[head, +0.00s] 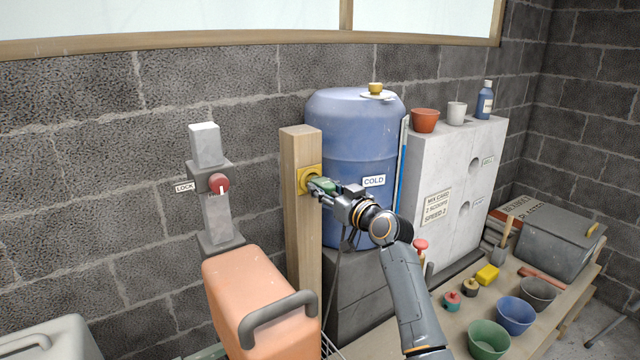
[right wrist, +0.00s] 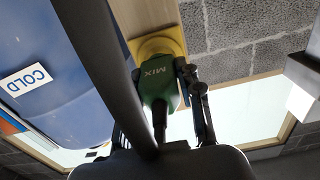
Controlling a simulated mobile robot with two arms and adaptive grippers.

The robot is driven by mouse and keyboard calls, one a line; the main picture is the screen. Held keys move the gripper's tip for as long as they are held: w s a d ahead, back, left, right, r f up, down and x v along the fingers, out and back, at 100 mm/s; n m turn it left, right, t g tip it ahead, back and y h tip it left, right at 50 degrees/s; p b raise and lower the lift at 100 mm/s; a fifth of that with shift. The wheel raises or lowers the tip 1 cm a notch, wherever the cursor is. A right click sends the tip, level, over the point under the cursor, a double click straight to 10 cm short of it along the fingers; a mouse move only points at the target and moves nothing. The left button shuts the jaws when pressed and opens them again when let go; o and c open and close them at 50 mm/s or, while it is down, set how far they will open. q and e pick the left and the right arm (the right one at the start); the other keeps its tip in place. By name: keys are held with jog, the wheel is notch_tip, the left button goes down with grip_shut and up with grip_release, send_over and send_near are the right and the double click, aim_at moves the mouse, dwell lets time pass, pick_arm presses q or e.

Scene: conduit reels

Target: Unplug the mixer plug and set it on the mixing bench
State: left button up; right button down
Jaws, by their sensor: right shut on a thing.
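The green mixer plug (head: 322,186) is at the yellow socket (head: 304,180) on the wooden post. In the right wrist view the plug (right wrist: 157,84), marked MIX, meets the yellow socket plate (right wrist: 157,45), with its dark cable running back towards me. My right gripper (head: 327,188) is shut on the plug; its fingers also show in the right wrist view (right wrist: 160,100), where a dark bar hides part of them. The mixing bench (head: 458,330) is at the lower right. My left gripper is not in view.
A blue barrel (head: 345,130) stands behind my right arm. An orange container (head: 250,275) stands left of the post.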

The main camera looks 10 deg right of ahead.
aim_at(333, 195)
jog(key=shift+p+v, duration=0.65)
jog(key=shift+v, duration=1.35)
jog(key=shift+f, duration=0.1)
